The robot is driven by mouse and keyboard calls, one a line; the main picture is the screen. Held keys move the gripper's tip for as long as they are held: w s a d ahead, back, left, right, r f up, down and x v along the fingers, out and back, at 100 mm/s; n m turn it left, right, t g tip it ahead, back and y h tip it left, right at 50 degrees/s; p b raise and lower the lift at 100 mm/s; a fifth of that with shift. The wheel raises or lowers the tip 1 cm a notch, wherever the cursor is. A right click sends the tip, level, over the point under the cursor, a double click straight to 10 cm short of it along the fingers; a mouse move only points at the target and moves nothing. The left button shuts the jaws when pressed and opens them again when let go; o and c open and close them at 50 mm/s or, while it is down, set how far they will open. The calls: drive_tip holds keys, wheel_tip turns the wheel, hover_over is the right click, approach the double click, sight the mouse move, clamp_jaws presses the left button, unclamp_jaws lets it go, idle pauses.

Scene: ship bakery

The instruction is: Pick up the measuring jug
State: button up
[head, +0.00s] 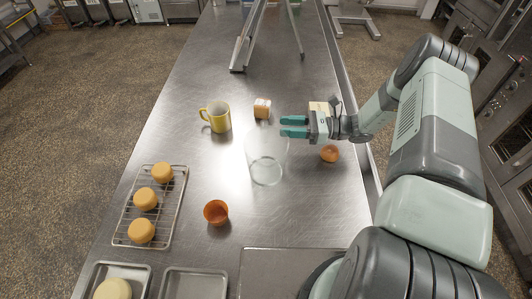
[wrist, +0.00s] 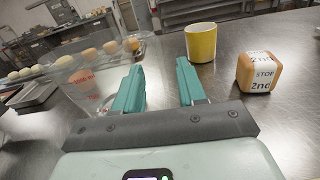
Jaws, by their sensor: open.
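The measuring jug (head: 267,168) is clear and see-through and stands upright on the steel counter, near the middle of the head view. In the wrist view the jug (wrist: 85,82), with red markings, is at the left, partly behind the left finger. My gripper (head: 290,127) has teal fingers pointing left in the head view, just beyond the jug's upper right side. In the wrist view the fingers (wrist: 160,78) are spread with nothing between them. The jug is outside the fingers; whether one touches it, I cannot tell.
A yellow mug (head: 219,120) and a lettered cube (head: 262,105) stand beyond the jug. An orange cup (head: 215,212) is at front left, near a wire rack (head: 128,215) with three buns. A brown round item (head: 330,154) lies right of the jug. Metal trays (head: 195,285) line the front.

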sight(264, 133)
wheel_tip(264, 133, down, 3)
drive_tip(key=shift+a+r, duration=0.1)
drive_tip(key=a, duration=0.7)
drive_tip(key=shift+s+a, duration=0.1)
drive_tip(key=shift+a, duration=0.05)
clamp_jaws()
